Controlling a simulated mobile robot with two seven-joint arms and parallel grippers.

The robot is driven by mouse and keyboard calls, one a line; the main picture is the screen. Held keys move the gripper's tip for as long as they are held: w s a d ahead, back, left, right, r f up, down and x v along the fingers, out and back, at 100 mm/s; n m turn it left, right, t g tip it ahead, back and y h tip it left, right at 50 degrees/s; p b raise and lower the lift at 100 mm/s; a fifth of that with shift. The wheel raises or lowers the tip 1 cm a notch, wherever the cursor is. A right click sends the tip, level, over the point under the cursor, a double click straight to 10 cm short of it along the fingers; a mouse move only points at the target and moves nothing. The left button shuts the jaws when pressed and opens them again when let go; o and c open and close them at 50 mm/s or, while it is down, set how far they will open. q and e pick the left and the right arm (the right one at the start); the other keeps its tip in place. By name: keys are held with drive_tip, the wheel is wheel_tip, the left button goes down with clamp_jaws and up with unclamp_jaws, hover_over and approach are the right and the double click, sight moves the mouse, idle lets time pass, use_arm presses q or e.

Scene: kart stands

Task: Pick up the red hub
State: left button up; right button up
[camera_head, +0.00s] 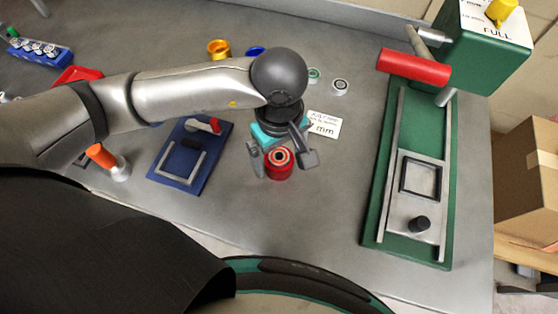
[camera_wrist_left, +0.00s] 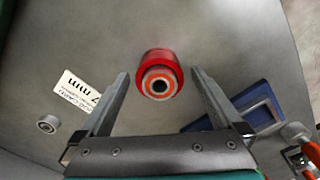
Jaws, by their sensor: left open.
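The red hub (camera_head: 279,164) stands on the grey table below my left gripper in the head view. It is a short red cylinder with a pale ring and a dark hole on top. In the left wrist view the hub (camera_wrist_left: 160,76) sits between and a little beyond the open fingertips, with a gap on both sides. My left gripper (camera_head: 282,164) is open and empty, its fingers on either side of the hub. It also shows in the left wrist view (camera_wrist_left: 160,80). My right gripper is not in either view.
A white card (camera_head: 324,125) lies behind the gripper, near a small grey ring (camera_head: 339,87). A blue fixture (camera_head: 190,157) stands at left, beside an orange-handled tool (camera_head: 108,162). A green press (camera_head: 412,180) with a red handle (camera_head: 414,67) stands at right. Table between hub and press is clear.

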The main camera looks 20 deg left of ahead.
use_arm(q)
drive_tip(key=shift+f, duration=0.5)
drive_tip(key=shift+r, duration=0.1)
clamp_jaws()
idle(0.4)
